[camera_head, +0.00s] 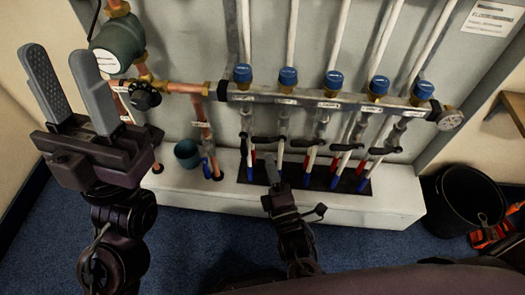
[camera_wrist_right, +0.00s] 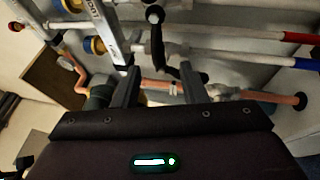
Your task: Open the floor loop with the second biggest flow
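The manifold bar (camera_head: 315,97) runs across the wall panel in the head view, with several blue-capped loop fittings (camera_head: 288,76) and small labels too small to read. Below it are black lever handles (camera_head: 347,147) on the loop pipes. I cannot tell flow readings. My right gripper (camera_head: 272,166) is low in front of the second loop from the left, close to its lever (camera_head: 266,140). In the right wrist view my right gripper (camera_wrist_right: 158,75) has its fingers apart, with a black lever (camera_wrist_right: 157,42) beyond the gap; contact is unclear. My left gripper (camera_head: 58,55) is open and empty, left of the manifold.
A green pump (camera_head: 118,42) and copper pipes (camera_head: 183,87) lie left of the manifold. A blue-grey cup (camera_head: 187,154) stands on the white ledge (camera_head: 385,206). A black bucket (camera_head: 468,199) and an orange tool (camera_head: 492,235) are on the blue carpet at right.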

